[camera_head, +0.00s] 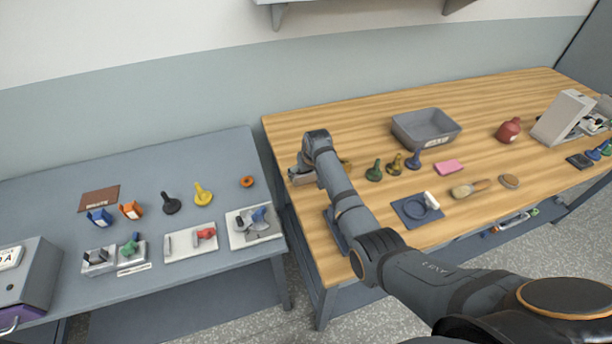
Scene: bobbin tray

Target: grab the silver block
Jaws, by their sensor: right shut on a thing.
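My right arm reaches in from the lower right, and its gripper (301,171) is over the left end of the wooden table. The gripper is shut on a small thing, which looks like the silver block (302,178). The wrist and fingers hide much of it, so I cannot tell whether it touches the table. My left gripper is not in view.
On the wooden table (345,115) stand a grey bin (425,128), green, olive and blue bobbins, a pink block (449,167), a brush (470,188) and a red jar (508,131). The grey table (60,215) at left holds bobbins and small trays.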

